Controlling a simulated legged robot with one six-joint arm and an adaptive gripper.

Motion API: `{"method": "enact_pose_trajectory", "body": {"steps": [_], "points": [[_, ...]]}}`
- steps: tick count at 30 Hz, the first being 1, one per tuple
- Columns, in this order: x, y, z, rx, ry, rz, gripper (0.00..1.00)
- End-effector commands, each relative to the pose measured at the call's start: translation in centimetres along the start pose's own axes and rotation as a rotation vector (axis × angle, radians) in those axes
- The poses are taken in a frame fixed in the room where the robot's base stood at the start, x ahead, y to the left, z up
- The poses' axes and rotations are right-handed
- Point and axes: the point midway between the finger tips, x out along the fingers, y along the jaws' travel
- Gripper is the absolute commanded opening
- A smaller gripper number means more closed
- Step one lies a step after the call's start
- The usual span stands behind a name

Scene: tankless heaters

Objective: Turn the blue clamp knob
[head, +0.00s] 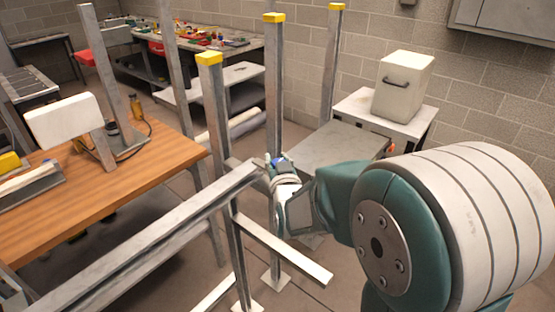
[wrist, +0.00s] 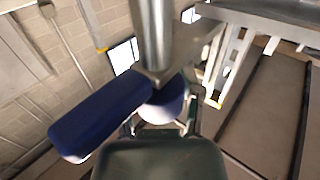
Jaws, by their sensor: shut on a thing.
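The blue clamp knob (wrist: 98,122) fills the lower left of the wrist view as a long rounded blue lobe. A second rounded blue part (wrist: 168,108) sits between my fingers, below a grey metal shaft (wrist: 153,35). In the head view only a small bit of blue (head: 283,160) shows by the end of the metal frame. My gripper (head: 278,168) is at that spot; in the wrist view (wrist: 164,118) it is shut on the knob. The fingertips are partly hidden by the knob and the dark gripper body.
A metal frame with yellow-capped posts (head: 210,60) and a long slanting rail (head: 150,240) stands around my gripper. A wooden workbench (head: 110,195) is at left. A small table with a beige box (head: 403,85) stands behind at right.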

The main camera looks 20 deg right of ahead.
Motion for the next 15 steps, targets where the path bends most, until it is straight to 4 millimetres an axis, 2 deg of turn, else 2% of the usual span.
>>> {"method": "enact_pose_trajectory", "body": {"steps": [15], "points": [[-0.13, -0.07, 0.21, -0.001, -0.006, -0.047, 0.00]]}}
